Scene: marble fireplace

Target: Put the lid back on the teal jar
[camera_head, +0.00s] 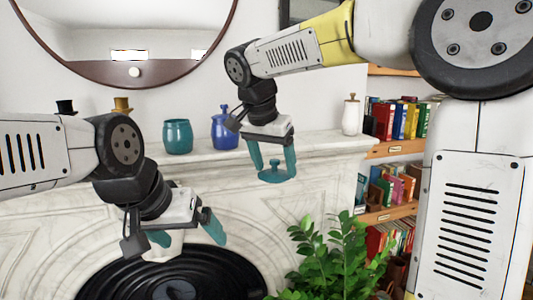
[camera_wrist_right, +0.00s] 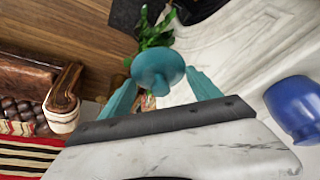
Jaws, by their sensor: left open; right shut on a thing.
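The teal jar (camera_head: 177,138) stands upright and open-topped on the mantel, left of the blue jar. My right gripper (camera_head: 273,163) is shut on the knob of the teal lid (camera_head: 276,178). It holds the lid roughly level in the air in front of the mantel, right of and apart from the teal jar. In the right wrist view the lid (camera_wrist_right: 160,62) shows between the fingertips, and the teal jar is not seen. My left gripper (camera_head: 188,236) is open and empty, low in front of the fireplace.
The lidded blue jar (camera_head: 225,130) stands between the teal jar and my right gripper, and shows in the right wrist view (camera_wrist_right: 299,108). A white jar (camera_head: 351,117) stands at the mantel's right end. A plant (camera_head: 335,258) is below right. The mantel (camera_head: 312,142) is bare between blue and white jars.

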